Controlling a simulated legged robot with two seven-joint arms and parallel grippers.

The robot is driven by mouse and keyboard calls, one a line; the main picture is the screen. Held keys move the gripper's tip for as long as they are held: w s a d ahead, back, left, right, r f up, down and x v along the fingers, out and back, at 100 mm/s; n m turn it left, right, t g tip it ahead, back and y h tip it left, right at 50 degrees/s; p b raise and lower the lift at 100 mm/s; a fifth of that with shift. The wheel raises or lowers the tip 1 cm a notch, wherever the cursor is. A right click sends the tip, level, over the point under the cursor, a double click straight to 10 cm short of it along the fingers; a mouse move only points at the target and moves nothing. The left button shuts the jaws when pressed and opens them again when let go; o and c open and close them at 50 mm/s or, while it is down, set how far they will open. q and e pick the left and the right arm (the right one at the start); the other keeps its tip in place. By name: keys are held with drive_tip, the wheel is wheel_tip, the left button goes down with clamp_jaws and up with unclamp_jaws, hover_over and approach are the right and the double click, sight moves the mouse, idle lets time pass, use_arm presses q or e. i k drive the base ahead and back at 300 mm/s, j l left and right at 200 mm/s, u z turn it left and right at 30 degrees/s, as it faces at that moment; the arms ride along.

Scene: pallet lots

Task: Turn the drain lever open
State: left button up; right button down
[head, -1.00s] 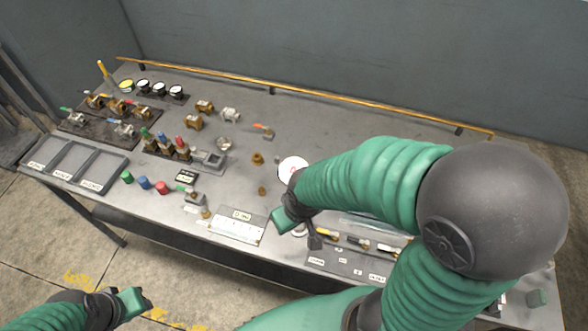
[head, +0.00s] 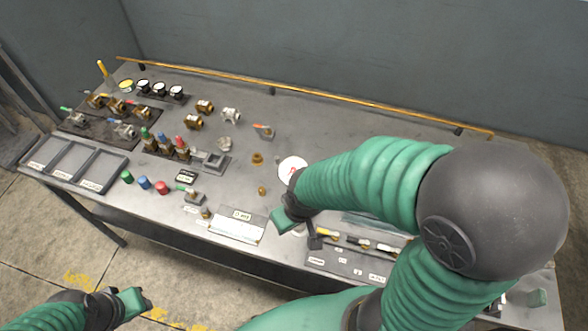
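A small valve with a green lever (head: 188,190) stands near the front edge of the bench, left of the white labelled plate (head: 238,224). Another small valve with an orange-red lever (head: 264,131) stands further back. I cannot read which lever is the drain one. My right gripper (head: 287,219) is over the front of the bench, just right of the white plate and apart from both valves. Its fingers are partly hidden by its wrist. My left gripper (head: 130,301) hangs in front of the bench at the lower left, away from everything on it.
A grey three-part tray (head: 75,165) is at the left end. Green, blue and red caps (head: 144,182), brass fittings (head: 257,159) and a round white dial (head: 293,169) stand on the bench (head: 330,120). A tool board (head: 340,258) lies at front right.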

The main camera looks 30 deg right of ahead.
sight(336, 234)
drive_tip(key=z, duration=1.45)
